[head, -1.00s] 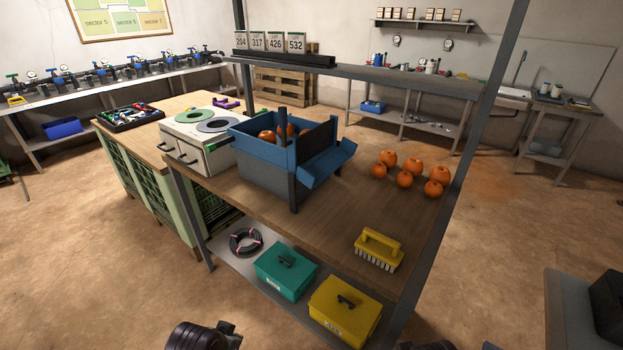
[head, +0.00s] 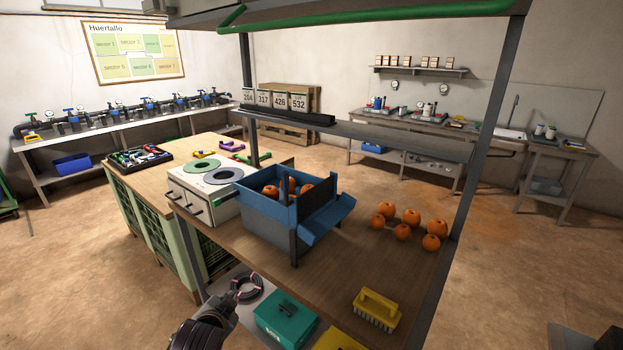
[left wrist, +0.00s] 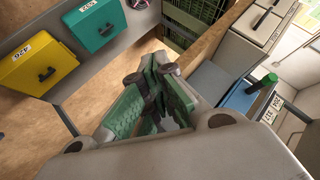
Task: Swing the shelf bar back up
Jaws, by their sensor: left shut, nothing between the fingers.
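A green bar (head: 300,11) runs along the front edge of the overhead shelf (head: 400,14) at the top of the head view. It looks like the shelf bar. My left gripper (head: 243,284) is at the bottom of the head view, far below the bar and in front of the bench's left front side. It is shut and empty, and its fingers also show in the left wrist view (left wrist: 163,72). My right gripper is out of view.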

